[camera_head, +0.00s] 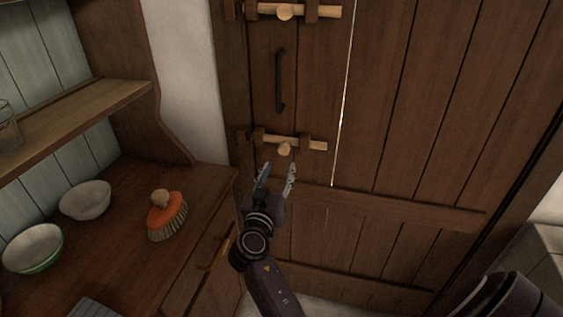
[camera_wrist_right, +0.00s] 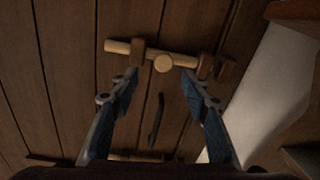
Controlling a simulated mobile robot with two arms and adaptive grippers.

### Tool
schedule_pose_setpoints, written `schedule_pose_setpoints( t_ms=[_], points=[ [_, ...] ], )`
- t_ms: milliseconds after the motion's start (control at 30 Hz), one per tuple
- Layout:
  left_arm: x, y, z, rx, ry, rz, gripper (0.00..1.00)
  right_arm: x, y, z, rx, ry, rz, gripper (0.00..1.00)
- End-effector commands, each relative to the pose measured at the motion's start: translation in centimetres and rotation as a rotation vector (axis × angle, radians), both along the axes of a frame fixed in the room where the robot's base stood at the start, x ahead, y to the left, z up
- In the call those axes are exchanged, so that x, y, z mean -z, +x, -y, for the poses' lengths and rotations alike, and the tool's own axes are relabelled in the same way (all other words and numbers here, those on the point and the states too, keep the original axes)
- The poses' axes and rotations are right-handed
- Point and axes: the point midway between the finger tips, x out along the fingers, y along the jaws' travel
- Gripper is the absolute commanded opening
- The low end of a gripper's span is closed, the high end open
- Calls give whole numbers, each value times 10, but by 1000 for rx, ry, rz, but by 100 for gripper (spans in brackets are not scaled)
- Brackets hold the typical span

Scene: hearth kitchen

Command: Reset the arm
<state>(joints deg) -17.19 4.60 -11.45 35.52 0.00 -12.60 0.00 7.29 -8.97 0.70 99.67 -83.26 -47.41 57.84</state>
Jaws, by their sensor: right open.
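My right gripper (camera_head: 276,178) is open and empty, held in front of a dark wooden door (camera_head: 400,100). In the head view its fingertips show just below the lower wooden bolt (camera_head: 312,144), which has a round knob. In the right wrist view the open fingers (camera_wrist_right: 165,110) frame a black door handle (camera_wrist_right: 157,120), and a wooden bolt (camera_wrist_right: 120,46) lies beyond them. I cannot tell the exact gap to the door. The left gripper is not in view.
The upper bolt (camera_head: 325,11) and black handle (camera_head: 280,80) are on the door. At left, a wooden counter (camera_head: 120,225) holds an orange brush (camera_head: 165,213) and two bowls, one white (camera_head: 86,200) and one green-rimmed (camera_head: 33,248). A shelf (camera_head: 75,115) juts out above the counter.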

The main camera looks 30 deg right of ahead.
Motion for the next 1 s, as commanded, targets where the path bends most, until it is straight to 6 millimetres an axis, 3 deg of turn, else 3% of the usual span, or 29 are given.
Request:
schedule_pose_setpoints(
  t_ms=[633, 733, 867, 1000],
  points=[
    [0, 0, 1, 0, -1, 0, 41, 0, -7, -7, 0, 1, 1, 43],
    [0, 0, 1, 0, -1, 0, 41, 9, -5, -9, -13, 2, -21, 43],
    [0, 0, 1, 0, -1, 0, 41, 59, 3, -25, -82, 16, -130, 43],
    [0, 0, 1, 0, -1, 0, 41, 155, 3, -55, -213, 50, -329, 43]
  ],
)
